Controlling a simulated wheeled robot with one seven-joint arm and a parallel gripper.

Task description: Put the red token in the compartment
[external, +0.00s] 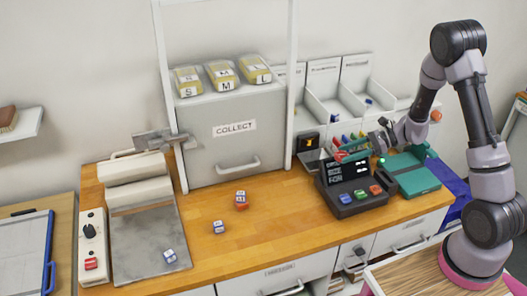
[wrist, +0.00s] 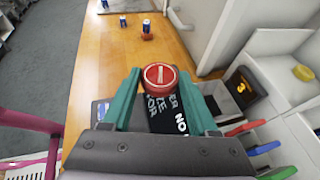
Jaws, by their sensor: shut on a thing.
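The red token (wrist: 160,76) is a round red disc with a white bar on its face. My gripper (external: 347,152) has teal fingers, and in the wrist view (wrist: 160,82) they are shut on the token's sides. The token is held in the air, over a dark device with a display (external: 346,168). In the external view the token (external: 341,156) is small beside the fingertips. White open compartments (external: 320,107) with dividers and labels stand at the back, apart from the token. The labels are too small to read, and I cannot tell which compartment the task means.
Coloured tabs (wrist: 245,128) stand near the compartments. A black box with an orange mark (external: 308,143) is beside the COLLECT cabinet (external: 235,130). Small blocks (external: 241,199) lie on the wooden bench. A teal-green case (external: 412,178) sits right of the device. The bench middle is mostly free.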

